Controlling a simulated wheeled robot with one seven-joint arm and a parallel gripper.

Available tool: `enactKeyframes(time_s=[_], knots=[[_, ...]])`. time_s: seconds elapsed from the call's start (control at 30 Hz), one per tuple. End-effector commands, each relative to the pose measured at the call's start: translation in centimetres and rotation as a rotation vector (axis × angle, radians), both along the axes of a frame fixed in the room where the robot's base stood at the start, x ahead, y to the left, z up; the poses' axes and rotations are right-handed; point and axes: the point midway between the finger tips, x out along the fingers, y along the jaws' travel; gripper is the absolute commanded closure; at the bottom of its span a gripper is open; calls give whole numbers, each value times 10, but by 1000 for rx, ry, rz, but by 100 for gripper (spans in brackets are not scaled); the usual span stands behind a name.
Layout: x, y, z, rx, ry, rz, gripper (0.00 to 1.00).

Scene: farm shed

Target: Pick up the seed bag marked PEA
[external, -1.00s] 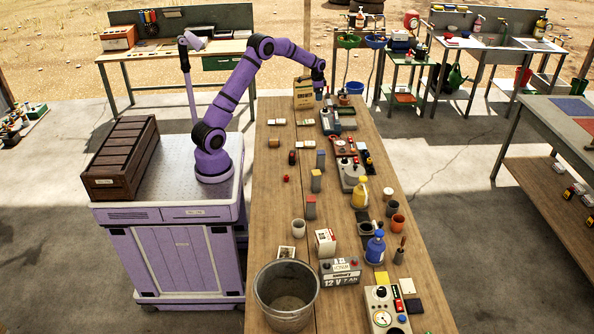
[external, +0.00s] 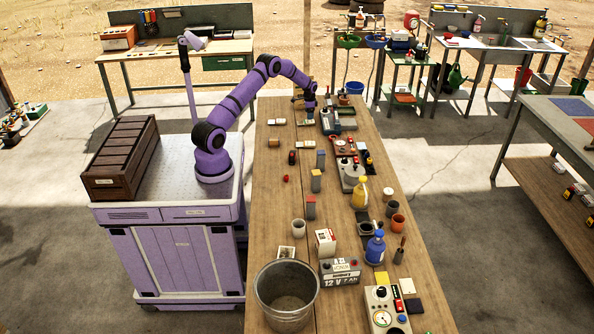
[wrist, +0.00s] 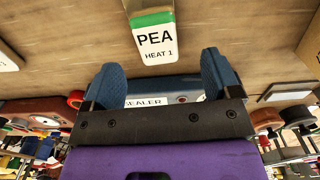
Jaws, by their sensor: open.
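The seed bag marked PEA (wrist: 155,38) is a small white packet with a green band, its label also reading HEAT 1. It lies on the wooden bench top, at the top centre of the wrist view, beyond my fingertips. My gripper (wrist: 162,78) is open and empty, its two blue fingers spread wide. The packet lines up with the gap between the fingers but is apart from them. In the external view my gripper (external: 310,112) hangs low over the far part of the bench. Packet labels there are too small to read.
A device marked SEALER (wrist: 145,101) shows between my fingers. Another white packet (wrist: 8,57) lies at the left edge of the wrist view. The long bench (external: 270,215) holds a metal bucket (external: 286,318) at its near end. Its left middle strip is mostly clear.

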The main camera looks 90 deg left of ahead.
Motion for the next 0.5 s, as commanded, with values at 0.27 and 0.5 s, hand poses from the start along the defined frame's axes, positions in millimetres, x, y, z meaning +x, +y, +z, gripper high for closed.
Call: enactKeyframes(time_s=[0.27, 0.5], knots=[[-1, -3, -23, -1, 2, 0, 17], [-1, -4, -52, 1, -1, 0, 17]])
